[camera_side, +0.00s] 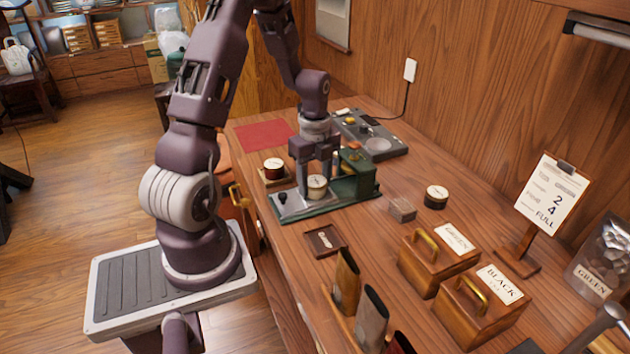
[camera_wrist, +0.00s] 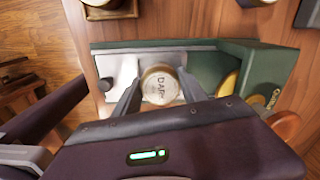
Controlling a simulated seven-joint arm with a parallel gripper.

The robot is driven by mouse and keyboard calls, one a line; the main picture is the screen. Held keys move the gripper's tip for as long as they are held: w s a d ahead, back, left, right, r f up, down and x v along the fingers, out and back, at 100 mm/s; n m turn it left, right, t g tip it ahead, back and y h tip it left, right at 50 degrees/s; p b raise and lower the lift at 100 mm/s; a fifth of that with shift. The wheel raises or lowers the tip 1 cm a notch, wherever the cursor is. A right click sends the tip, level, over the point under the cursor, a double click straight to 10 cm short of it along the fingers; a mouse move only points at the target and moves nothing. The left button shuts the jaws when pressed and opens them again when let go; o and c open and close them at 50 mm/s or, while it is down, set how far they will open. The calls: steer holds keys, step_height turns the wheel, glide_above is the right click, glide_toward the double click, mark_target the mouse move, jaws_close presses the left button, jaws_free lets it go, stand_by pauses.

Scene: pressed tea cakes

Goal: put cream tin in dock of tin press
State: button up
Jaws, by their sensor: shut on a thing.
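The cream tin (camera_side: 317,187) is between the fingers of my gripper (camera_side: 316,178), over the green base of the tin press (camera_side: 335,208). In the wrist view, the cream tin (camera_wrist: 160,86) has a pale round lid with dark lettering, and the fingers of my gripper (camera_wrist: 161,93) close on its sides. It looks upright, at the press's pale metal plate (camera_wrist: 120,68). The press's green housing (camera_wrist: 225,65) stands to its right. I cannot tell whether the tin touches the plate; its lower part and the dock are partly hidden.
A dark red tin (camera_side: 274,170) sits on a small wooden tray behind the press at left. A black tin (camera_side: 436,198) and a grey block (camera_side: 402,209) stand to the right. A small brown tray (camera_side: 325,241) and two wooden boxes (camera_side: 432,262) are nearer. A grey device (camera_side: 375,135) lies behind.

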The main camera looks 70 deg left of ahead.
steer(key=shift+f, duration=0.15)
steer(key=o, duration=1.4)
